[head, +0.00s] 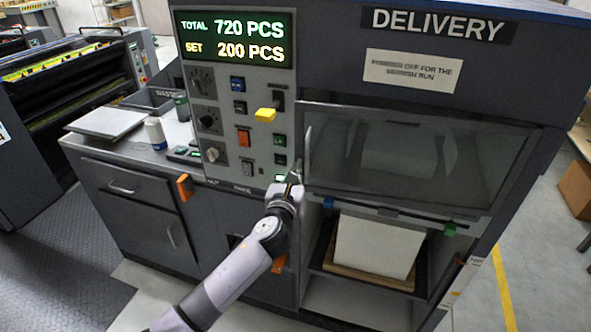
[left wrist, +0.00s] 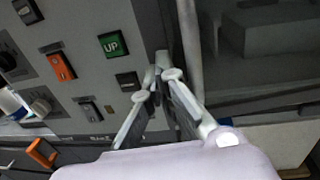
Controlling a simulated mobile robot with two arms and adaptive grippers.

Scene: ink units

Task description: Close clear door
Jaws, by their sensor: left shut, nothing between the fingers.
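The clear door (head: 415,155) is a see-through panel in a dark frame on the delivery unit. It covers the upper part of the opening, and the space below its bottom edge is uncovered. A light upright bar stands at its left edge; it also shows in the left wrist view (left wrist: 190,50). My left gripper (head: 293,182) is shut and empty, by the lower left corner of the door, in front of the control panel's edge. In the left wrist view the gripper (left wrist: 161,78) is just left of the bar; I cannot tell if they touch. My right gripper is not in view.
A white paper stack (head: 372,245) sits on a pallet below the door. The control panel (head: 222,110) with buttons, knobs and a yellow lever (head: 266,114) is left of the door. A counter (head: 120,150) holds a bottle (head: 155,133).

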